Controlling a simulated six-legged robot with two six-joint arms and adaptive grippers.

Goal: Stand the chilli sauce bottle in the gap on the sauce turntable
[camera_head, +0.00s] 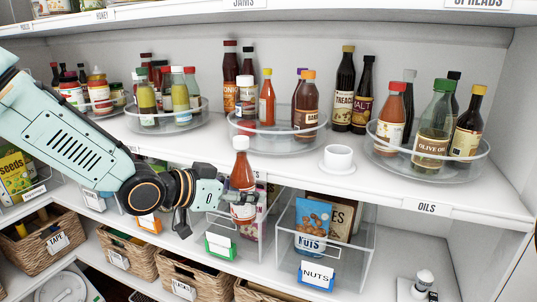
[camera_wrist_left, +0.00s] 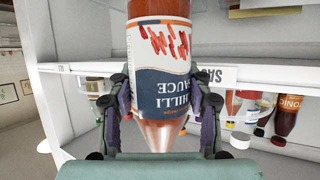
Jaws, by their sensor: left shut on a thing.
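The chilli sauce bottle (camera_head: 242,176), red with a white cap and blue-and-white label, is upright in the head view, in front of the shelf edge. My left gripper (camera_head: 237,203) is shut on its lower part; the wrist view shows the fingers (camera_wrist_left: 161,105) on both sides of the bottle (camera_wrist_left: 160,70), which appears upside down there. The middle turntable (camera_head: 262,133), a clear round tray with several sauce bottles, is on the shelf behind it. My right gripper is out of view.
A white cup-like item (camera_head: 338,158) stands right of the middle turntable. The oils turntable (camera_head: 425,163) is farther right, another turntable (camera_head: 168,124) left. Dark bottles (camera_head: 344,92) stand behind. Below are clear bins (camera_head: 350,262) and wicker baskets (camera_head: 131,252). The shelf above limits height.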

